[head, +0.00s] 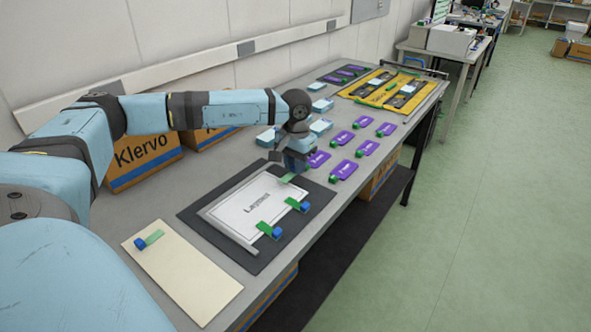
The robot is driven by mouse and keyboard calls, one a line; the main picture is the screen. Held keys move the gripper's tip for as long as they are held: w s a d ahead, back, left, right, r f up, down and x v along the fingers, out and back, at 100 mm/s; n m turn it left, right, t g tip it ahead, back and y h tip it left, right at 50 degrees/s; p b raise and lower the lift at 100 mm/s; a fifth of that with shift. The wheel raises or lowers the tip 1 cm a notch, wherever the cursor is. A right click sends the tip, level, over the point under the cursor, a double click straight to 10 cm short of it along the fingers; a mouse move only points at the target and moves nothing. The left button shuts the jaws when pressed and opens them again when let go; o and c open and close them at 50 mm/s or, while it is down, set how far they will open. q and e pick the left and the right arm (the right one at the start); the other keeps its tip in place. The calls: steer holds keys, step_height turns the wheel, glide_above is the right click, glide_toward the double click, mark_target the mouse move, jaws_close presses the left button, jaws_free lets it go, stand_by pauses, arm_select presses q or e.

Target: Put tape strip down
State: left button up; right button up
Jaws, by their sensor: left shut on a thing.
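My left gripper (292,170) is shut over the far right corner of the white layout sheet (245,215), pointing down. A green tape strip (287,178) shows just under its fingertips, at the sheet's corner. I cannot tell whether the strip touches the sheet. Two more green strips with blue ends lie along the sheet's right side, one at the middle (297,205) and one at the near corner (268,230). Another strip (152,239) with a blue end lies on the cream board (190,285). My right gripper is out of view.
Several purple cards (343,170) with green pieces lie beyond. A yellow mat (375,92) is farther back. Cardboard boxes (145,160) stand by the wall.

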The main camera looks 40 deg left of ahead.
arm_select(q)
steer(key=shift+f, duration=0.75)
steer(key=shift+f, duration=0.1)
steer(key=o, duration=0.7)
steer(key=shift+c, duration=0.2)
step_height(320, 180, up, 12)
steer(key=p, duration=0.1)
steer(key=shift+p, duration=0.35)
